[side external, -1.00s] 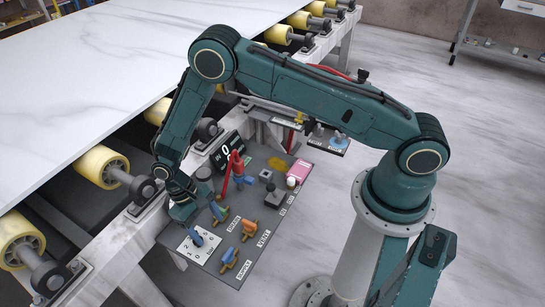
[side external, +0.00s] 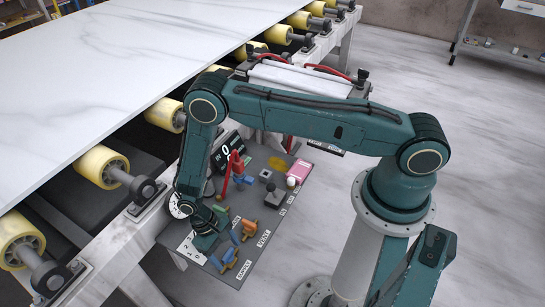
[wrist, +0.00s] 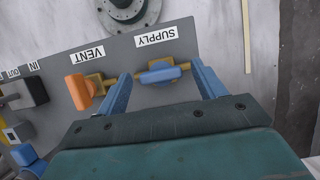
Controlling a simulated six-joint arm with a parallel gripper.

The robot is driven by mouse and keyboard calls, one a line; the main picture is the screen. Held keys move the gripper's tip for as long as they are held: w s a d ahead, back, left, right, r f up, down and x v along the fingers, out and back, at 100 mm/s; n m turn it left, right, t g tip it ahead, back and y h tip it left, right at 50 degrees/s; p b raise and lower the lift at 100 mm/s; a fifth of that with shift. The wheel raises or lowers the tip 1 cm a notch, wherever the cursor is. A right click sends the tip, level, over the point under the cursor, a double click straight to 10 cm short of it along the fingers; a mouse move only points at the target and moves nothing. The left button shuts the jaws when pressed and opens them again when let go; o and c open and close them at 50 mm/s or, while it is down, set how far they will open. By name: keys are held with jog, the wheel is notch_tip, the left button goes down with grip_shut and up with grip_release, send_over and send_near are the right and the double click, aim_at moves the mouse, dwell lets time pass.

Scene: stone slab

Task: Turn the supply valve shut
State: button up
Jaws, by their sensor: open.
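The supply valve (wrist: 160,74) has a blue handle on a brass body, near the SUPPLY label in the wrist view. Its handle looks roughly in line with the brass body. In the side external view the supply valve (side external: 229,257) is at the panel's front corner. My gripper (wrist: 160,70) is open, with one blue finger on each side of the supply valve in the wrist view. I cannot tell whether a finger touches it. In the side external view my gripper (side external: 208,246) is just left of the valve, its fingers mostly hidden.
The orange vent valve (wrist: 79,91) stands close beside the left finger; it also shows in the side external view (side external: 249,229). The numbered white plate (side external: 188,250) is partly hidden by my gripper. A red lever (side external: 233,170) stands farther back on the grey panel (side external: 262,205).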

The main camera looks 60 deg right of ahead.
jog(key=c, duration=1)
jog(key=shift+n, duration=0.4)
jog(key=n+h, duration=0.2)
jog(key=n, duration=0.2)
jog(key=shift+a, duration=0.2)
jog(key=n+t+h, duration=0.1)
jog(key=n, duration=0.3)
jog(key=shift+s+n, duration=0.1)
jog(key=shift+n, duration=0.3)
jog(key=n+t+h, duration=0.1)
jog(key=n+t, duration=0.1)
jog(key=n, duration=0.2)
jog(key=shift+s+a+n, duration=0.1)
jog(key=shift+n, duration=0.2)
jog(key=shift+n+t, duration=0.7)
jog(key=shift+n, duration=1.2)
